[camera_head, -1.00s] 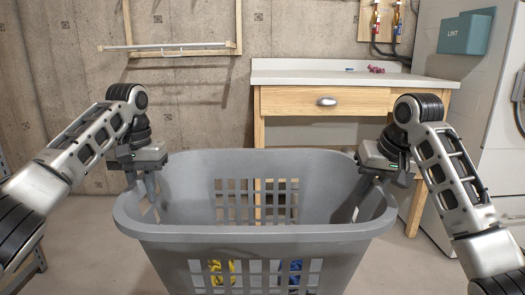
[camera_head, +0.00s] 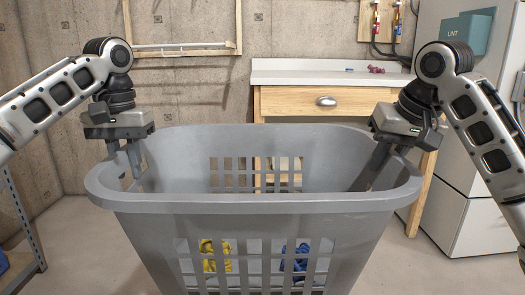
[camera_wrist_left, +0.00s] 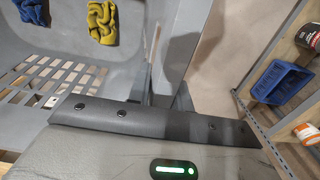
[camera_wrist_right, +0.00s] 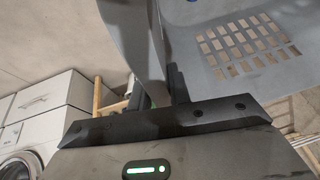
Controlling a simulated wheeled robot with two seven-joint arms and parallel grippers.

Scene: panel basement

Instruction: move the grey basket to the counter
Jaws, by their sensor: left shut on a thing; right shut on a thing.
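The grey basket (camera_head: 250,204) is large and slotted and fills the lower middle of the head view, held up in front of me and roughly level. Inside lie a yellow cloth (camera_head: 215,255) and a blue cloth (camera_head: 294,262); both also show in the left wrist view. My left gripper (camera_head: 126,160) is shut on the basket's left rim. My right gripper (camera_head: 381,160) is shut on its right rim. In both wrist views the basket wall passes between the fingers. The counter (camera_head: 330,78) has a white top and a wooden drawer front, and stands behind the basket.
Small red and blue items (camera_head: 376,69) lie at the back of the countertop; most of it is clear. A white appliance (camera_head: 470,150) stands right of the counter. A metal shelf (camera_head: 22,235) is at the left edge, with a blue bin (camera_wrist_left: 281,82) on it.

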